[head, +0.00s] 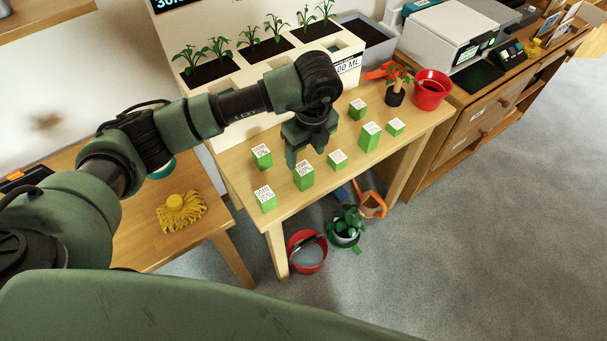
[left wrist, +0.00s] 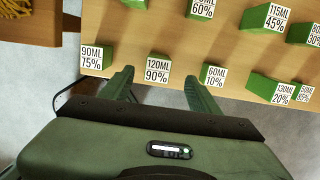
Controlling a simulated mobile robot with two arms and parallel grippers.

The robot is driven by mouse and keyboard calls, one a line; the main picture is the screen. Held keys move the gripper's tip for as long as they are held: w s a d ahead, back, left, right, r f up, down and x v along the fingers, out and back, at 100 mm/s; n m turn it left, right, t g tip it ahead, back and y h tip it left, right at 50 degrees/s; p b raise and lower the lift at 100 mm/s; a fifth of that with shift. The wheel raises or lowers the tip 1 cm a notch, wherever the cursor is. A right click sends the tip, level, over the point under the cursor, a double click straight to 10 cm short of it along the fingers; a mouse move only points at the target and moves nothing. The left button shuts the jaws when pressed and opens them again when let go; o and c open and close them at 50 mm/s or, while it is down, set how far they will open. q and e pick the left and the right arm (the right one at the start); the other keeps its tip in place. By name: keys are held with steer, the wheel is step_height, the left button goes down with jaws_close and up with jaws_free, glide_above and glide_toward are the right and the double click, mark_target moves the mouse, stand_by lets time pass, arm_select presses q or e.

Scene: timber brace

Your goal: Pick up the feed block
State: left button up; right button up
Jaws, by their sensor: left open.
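Several green feed blocks with white printed labels stand on the wooden table. My left gripper (head: 310,150) is open and points down over the near row. In the left wrist view, the block labelled 120ML 90% (left wrist: 157,70) shows between its two fingertips (left wrist: 157,82); in the head view what looks like this block (head: 304,178) is just below the gripper. I cannot tell whether the fingers touch it. The 90ML 75% block (left wrist: 97,58) is to its left and the 60ML 10% block (left wrist: 212,74) to its right. My right gripper is not in view.
A white planter (head: 215,88) with seedlings stands behind the blocks; its sign, partly hidden, reads "00 ML". A red pot (head: 432,90) is at the table's right end. A yellow mop head (head: 181,212) lies on the left table. A red bucket (head: 307,252) stands on the floor.

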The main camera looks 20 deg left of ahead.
arm_select(q)
steer(key=f, duration=0.2)
steer(key=f+p, duration=0.1)
steer(key=f, duration=0.3)
steer(key=shift+a+f, duration=0.25)
steer(key=shift+f, duration=0.05)
steer(key=shift+c, duration=0.3)
jaws_close()
